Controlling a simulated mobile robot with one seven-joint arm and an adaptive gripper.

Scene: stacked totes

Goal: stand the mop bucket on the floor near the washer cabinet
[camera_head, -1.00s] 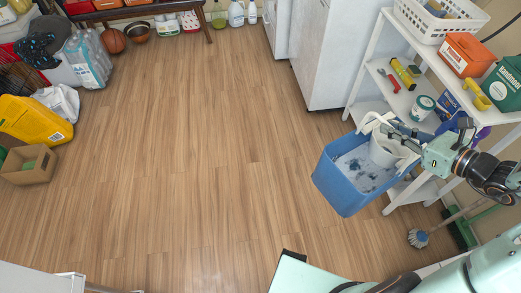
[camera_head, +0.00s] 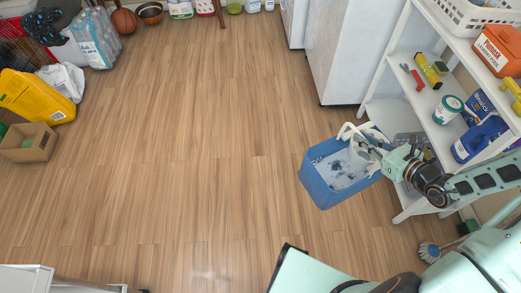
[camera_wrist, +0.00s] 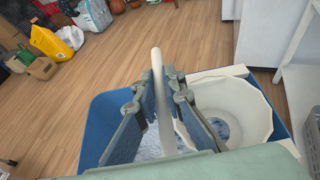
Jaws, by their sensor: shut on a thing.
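The mop bucket (camera_head: 322,190) is a blue tub with a pale wringer (camera_head: 357,153) and bluish speckled contents. It hangs from my gripper (camera_head: 384,153) at the right of the head view, in front of the white shelf. In the wrist view the bucket (camera_wrist: 97,118) is right below my gripper (camera_wrist: 161,95), whose fingers are shut on its upright white handle (camera_wrist: 157,62). Its underside is hidden, so I cannot tell its height above the floor. The washer cabinet, a tall pale cabinet (camera_head: 345,55), stands behind the bucket, apart from it.
A white shelf (camera_head: 400,75) with bottles, tools and boxes is close on the right. A mop head (camera_head: 429,252) lies on the floor at lower right. A yellow jug (camera_head: 35,95) and a cardboard box (camera_head: 28,142) are far left. The middle floor is clear.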

